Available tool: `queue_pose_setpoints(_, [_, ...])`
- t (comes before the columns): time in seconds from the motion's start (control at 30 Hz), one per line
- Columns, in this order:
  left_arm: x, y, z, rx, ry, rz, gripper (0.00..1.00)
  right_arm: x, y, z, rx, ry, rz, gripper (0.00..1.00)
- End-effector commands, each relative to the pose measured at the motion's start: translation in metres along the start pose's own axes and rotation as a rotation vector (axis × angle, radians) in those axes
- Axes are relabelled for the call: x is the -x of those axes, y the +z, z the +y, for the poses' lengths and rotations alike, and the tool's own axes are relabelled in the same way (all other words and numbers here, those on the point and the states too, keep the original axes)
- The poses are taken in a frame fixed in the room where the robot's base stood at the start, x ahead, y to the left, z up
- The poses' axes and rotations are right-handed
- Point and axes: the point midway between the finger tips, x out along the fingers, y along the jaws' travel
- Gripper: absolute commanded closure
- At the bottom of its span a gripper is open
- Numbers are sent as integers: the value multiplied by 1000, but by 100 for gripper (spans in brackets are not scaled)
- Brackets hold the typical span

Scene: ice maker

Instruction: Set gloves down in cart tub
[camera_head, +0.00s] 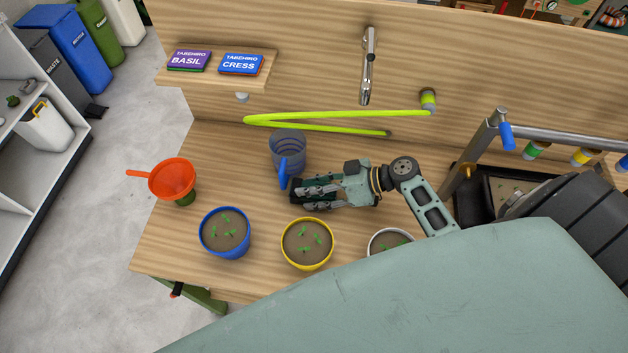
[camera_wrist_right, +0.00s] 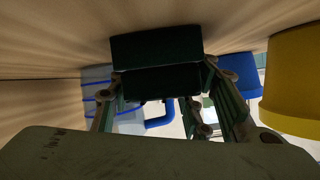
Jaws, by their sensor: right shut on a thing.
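I see no gloves and no cart tub in either view. My right gripper (camera_head: 299,191) is low over the wooden bench, its fingers at the blue handle (camera_head: 284,174) of a clear grey jug (camera_head: 288,146). It is shut on the jug by that handle; the dark finger pads hide the exact grip. The jug stands upright on the bench. In the right wrist view, the finger pads (camera_wrist_right: 157,64) are close together, with the jug (camera_wrist_right: 97,92) and its blue handle (camera_wrist_right: 160,121) behind them. My left gripper is not in view.
Blue (camera_head: 225,233), yellow (camera_head: 307,243) and white (camera_head: 389,241) seedling pots line the bench's (camera_head: 160,245) front. An orange funnel (camera_head: 172,179) stands left. A green hose (camera_head: 330,118) lies behind the jug, below a tap (camera_head: 368,70). A shelf (camera_head: 225,55) holds seed packets. A metal rail is at right.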

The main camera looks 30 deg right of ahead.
Motion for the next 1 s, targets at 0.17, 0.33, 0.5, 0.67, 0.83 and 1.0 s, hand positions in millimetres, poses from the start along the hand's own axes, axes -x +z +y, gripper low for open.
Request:
queue_pose_setpoints(0.17, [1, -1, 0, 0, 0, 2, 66, 1, -1, 0, 1, 1, 0, 83])
queue_pose_setpoints(0.33, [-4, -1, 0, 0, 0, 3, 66, -1, 3, 1, 1, 1, -1, 55])
queue_pose_setpoints(0.5, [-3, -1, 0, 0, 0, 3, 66, -1, 2, 0, 0, 0, -1, 40])
queue_pose_setpoints(0.67, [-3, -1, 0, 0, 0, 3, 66, -1, 2, 0, 0, 0, -1, 37])
queue_pose_setpoints(0.83, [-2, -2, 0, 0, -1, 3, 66, 0, 1, 0, 0, 0, -1, 37])
queue_pose_setpoints(1.0, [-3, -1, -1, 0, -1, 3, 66, 9, 2, 1, 1, 3, -2, 37])
